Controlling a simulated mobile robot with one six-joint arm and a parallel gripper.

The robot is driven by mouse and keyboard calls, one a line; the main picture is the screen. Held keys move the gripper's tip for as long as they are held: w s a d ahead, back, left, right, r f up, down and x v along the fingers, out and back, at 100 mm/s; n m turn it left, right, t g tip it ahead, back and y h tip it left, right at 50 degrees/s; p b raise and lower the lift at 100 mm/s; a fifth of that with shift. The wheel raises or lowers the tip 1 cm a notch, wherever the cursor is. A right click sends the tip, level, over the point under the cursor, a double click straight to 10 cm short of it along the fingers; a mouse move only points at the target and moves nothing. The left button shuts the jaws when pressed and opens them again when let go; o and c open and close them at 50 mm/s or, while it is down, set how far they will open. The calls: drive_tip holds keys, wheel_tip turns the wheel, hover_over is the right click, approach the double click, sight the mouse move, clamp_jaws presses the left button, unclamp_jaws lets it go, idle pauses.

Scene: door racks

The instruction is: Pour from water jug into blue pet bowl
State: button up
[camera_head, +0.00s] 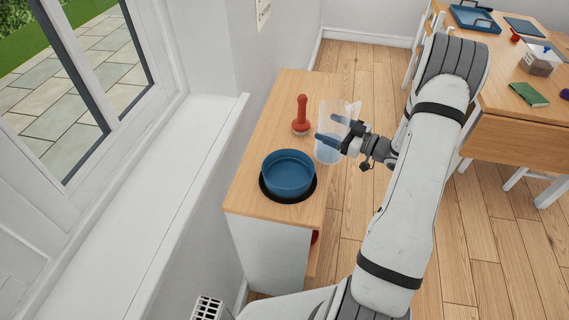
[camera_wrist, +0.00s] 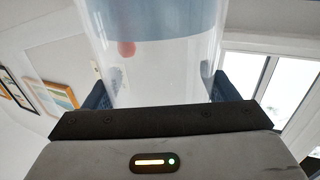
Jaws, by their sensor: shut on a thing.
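The clear water jug (camera_head: 336,149) stands upright in my gripper (camera_head: 326,139), at the right edge of the wooden cabinet top. Some water shows in its lower part. My gripper is shut on the jug, with a blue finger on each side. In the wrist view the jug's clear wall (camera_wrist: 150,75) fills the middle, between the two fingers (camera_wrist: 162,92). The blue pet bowl (camera_head: 288,172) sits on a round black mat on the cabinet, left of and nearer than the jug. The bowl looks empty. Whether the jug touches the cabinet cannot be told.
A red object with a knobbed handle (camera_head: 301,115) stands behind the bowl, close to the jug. A window sill (camera_head: 150,200) runs along the left. A wooden table (camera_head: 515,90) with several items stands at the right. Open floor lies between.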

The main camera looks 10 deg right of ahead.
drive_tip(key=shift+a+r, duration=0.15)
drive_tip(key=shift+a, duration=0.1)
drive_tip(key=shift+s+a+r+n, duration=0.1)
drive_tip(key=shift+n, duration=0.4)
drive_tip(key=shift+s+a+r+n+g+h+b, duration=0.1)
drive_tip(key=shift+a+r+n+g+h+b, duration=0.15)
drive_tip(key=shift+n, duration=0.35)
drive_tip(key=shift+s+a+n+g+h+b, duration=0.15)
drive_tip(key=shift+n+h, duration=0.2)
drive_tip(key=shift+n, duration=0.25)
drive_tip(key=shift+s+a+f+n+h+b, duration=0.2)
drive_tip(key=shift+a+n+h+b, duration=0.4)
drive_tip(key=shift+n+b, duration=0.45)
drive_tip(key=n+h+b, duration=0.1)
drive_tip(key=f+n+b, duration=0.1)
drive_tip(key=n+b, duration=0.1)
drive_tip(key=shift+a+f+h+b, duration=0.15)
drive_tip(key=shift+f+h+b, duration=0.15)
drive_tip(key=shift+h, duration=0.1)
drive_tip(key=shift+r, duration=0.1)
drive_tip(key=shift+s+f+n+h+b, duration=0.1)
drive_tip(key=shift+f+n+h+b, duration=0.55)
drive_tip(key=shift+b, duration=0.65)
